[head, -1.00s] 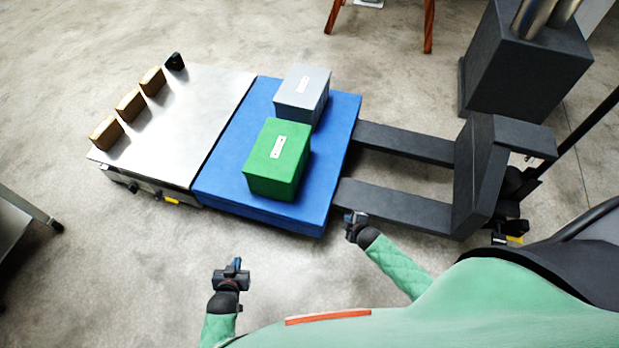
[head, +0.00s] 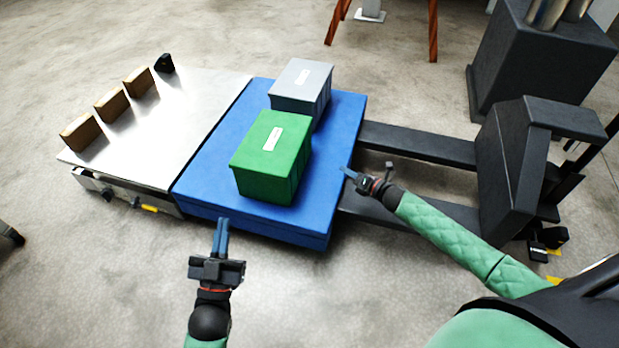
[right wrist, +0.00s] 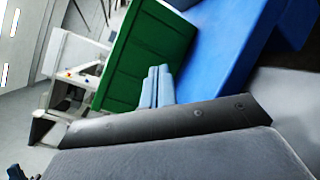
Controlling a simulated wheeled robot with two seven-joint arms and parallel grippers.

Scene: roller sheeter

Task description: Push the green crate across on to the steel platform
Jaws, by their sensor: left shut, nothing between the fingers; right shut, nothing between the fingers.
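The green crate (head: 270,158) stands upright on the blue platform (head: 215,150), at its near side. The steel platform (head: 165,120) adjoins the blue one on the left, with a thin dark seam between them. My left gripper (head: 223,232) is shut and empty, at the near edge of the blue platform, below and left of the crate. My right gripper (head: 350,174) is shut and empty, to the right of the crate near the blue platform's right edge, apart from the crate. In the right wrist view its closed fingers (right wrist: 157,88) point toward the green crate (right wrist: 145,55).
A grey crate (head: 300,85) stands just behind the green one on the blue platform. Several wooden blocks (head: 111,104) and a small black piece (head: 164,63) line the steel platform's far left side. Dark forks (head: 420,145) extend right from the blue platform.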

